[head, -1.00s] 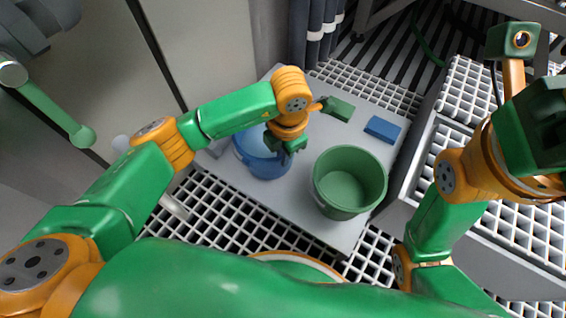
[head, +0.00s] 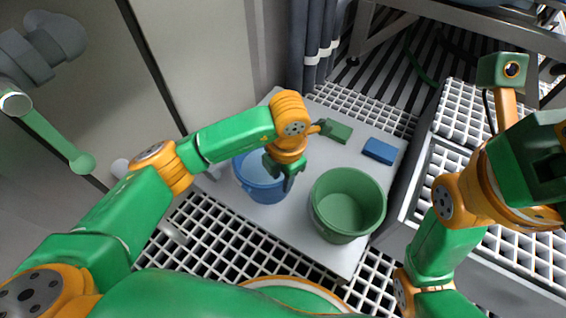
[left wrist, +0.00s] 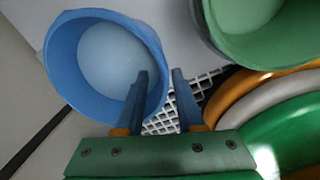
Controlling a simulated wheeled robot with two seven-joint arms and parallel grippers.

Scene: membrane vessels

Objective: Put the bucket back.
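Two open buckets stand upright on a light grey platform (head: 290,222). The blue bucket (head: 262,192) is on the left, the green bucket (head: 345,232) on the right. The task does not say which one is meant. My left gripper (head: 284,180) is at the right rim of the blue bucket. In the left wrist view its fingers (left wrist: 160,80) are apart. One overlaps the inside of the blue bucket (left wrist: 60,50) and the other shows outside its rim. I cannot tell whether they touch the rim. My right gripper's fingers are not visible.
A green block (head: 336,131) and a blue block (head: 380,151) lie at the platform's far side. A grey cabinet (head: 215,60) stands behind on the left. White grating (head: 215,235) surrounds the platform. A raised bench with grating (head: 462,120) stands on the right.

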